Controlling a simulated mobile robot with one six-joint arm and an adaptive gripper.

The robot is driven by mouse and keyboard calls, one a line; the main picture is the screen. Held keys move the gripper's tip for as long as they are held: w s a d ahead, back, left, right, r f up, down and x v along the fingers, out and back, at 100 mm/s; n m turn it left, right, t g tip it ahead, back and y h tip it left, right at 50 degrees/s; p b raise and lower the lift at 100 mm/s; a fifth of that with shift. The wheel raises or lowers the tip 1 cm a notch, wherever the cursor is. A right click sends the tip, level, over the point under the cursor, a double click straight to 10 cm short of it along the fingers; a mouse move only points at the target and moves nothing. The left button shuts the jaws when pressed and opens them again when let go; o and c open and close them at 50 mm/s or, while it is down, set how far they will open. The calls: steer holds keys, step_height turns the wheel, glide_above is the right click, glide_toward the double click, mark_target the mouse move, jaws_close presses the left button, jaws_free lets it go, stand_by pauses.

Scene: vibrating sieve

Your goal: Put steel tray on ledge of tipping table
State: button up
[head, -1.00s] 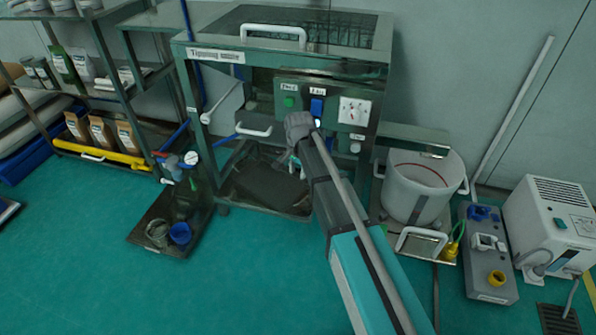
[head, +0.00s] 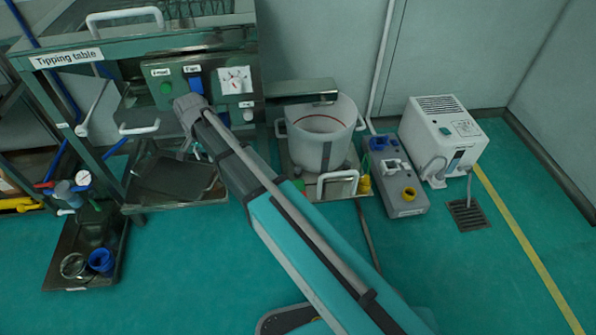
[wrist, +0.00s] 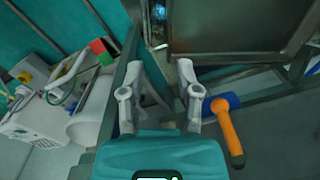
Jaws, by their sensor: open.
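The tipping table (head: 68,58) stands at upper left in the head view, with its label on the front. A steel ledge (head: 300,88) sticks out from its right side. A dark steel tray (head: 175,180) lies low within its frame. Another steel tray with white handles (head: 345,190) lies under a white bucket; I cannot tell which tray is the task's. In the head view my arm reaches the table front below the switches, and its fingers are hidden. In the wrist view my gripper (wrist: 160,68) is open, with nothing between its fingers, near dark metal frame parts.
A mallet (wrist: 228,125) with orange handle and blue head is right of the fingers. A white bucket (head: 322,135), a grey unit (head: 398,190) and a white machine (head: 442,135) stand right. A floor tray (head: 60,262) with small parts is left. Floor at front right is clear.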

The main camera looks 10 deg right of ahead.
steer(key=s+d+n, duration=0.1)
steer(key=s+d, duration=0.4)
steer(key=d, duration=0.5)
steer(key=s+d+n, duration=0.2)
steer(key=s+d, duration=0.3)
steer(key=d, duration=0.5)
steer(key=s+d+n, duration=0.2)
steer(key=s+d, duration=0.3)
steer(key=d, duration=0.4)
steer(key=shift+s+d, duration=0.25)
steer(key=shift+d, duration=0.15)
steer(key=shift+o, duration=0.2)
